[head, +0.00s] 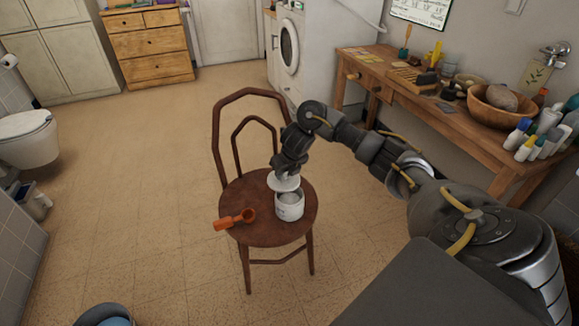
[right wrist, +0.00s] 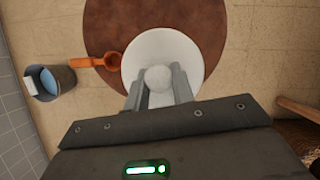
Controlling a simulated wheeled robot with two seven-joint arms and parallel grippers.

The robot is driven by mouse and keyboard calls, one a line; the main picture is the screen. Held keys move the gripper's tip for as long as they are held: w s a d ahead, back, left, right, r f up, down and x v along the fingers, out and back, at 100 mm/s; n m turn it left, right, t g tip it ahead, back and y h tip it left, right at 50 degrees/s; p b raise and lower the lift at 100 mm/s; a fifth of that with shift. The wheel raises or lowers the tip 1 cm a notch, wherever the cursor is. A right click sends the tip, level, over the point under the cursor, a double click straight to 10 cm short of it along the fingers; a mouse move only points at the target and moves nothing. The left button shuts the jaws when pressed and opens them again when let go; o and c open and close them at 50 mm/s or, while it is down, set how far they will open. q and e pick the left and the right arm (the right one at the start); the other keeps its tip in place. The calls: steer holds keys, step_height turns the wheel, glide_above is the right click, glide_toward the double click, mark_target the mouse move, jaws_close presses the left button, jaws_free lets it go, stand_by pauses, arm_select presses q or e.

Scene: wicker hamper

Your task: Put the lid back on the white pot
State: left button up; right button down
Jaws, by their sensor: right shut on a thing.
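The white pot (head: 289,210) stands upright on the seat of a brown wooden chair (head: 255,233). Its open top shows in part in the head view. The white round lid (head: 283,184) is held over the pot's far left side, slightly tilted in the picture, and looks apart from the rim. My right gripper (head: 281,171) is shut on the lid's knob. In the right wrist view the fingers (right wrist: 158,85) flank the pale round knob (right wrist: 158,76), and the lid (right wrist: 175,48) covers the view of the pot. My left gripper is not in view.
An orange scoop-like thing (head: 234,219) lies on the seat left of the pot. The chair's backrest (head: 217,130) rises behind. A bucket (right wrist: 50,82) stands on the floor. A wooden table (head: 460,115) with a bowl (head: 500,105) and bottles is at right.

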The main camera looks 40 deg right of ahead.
mark_target(292, 182)
steer(key=shift+s+d+f+m+h, duration=0.15)
steer(key=shift+d+m, duration=0.2)
steer(key=shift+d, duration=0.15)
steer(key=shift+s+d+f+m+h, duration=0.15)
steer(key=shift+d+m, duration=0.2)
steer(key=shift+d, duration=0.15)
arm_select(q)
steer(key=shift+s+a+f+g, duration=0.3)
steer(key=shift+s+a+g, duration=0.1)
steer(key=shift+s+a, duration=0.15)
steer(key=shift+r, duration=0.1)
arm_select(e)
steer(key=shift+f, duration=0.15)
steer(key=shift+f+b, duration=0.55)
steer(key=shift+b, duration=0.1)
step_height(292, 182, down, 4)
steer(key=b, duration=0.4)
steer(key=shift+f, duration=0.45)
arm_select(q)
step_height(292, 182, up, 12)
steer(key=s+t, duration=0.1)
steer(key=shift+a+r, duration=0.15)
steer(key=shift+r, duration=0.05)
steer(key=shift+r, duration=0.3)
arm_select(e)
steer(key=shift+a, duration=0.1)
steer(key=shift+f, duration=0.15)
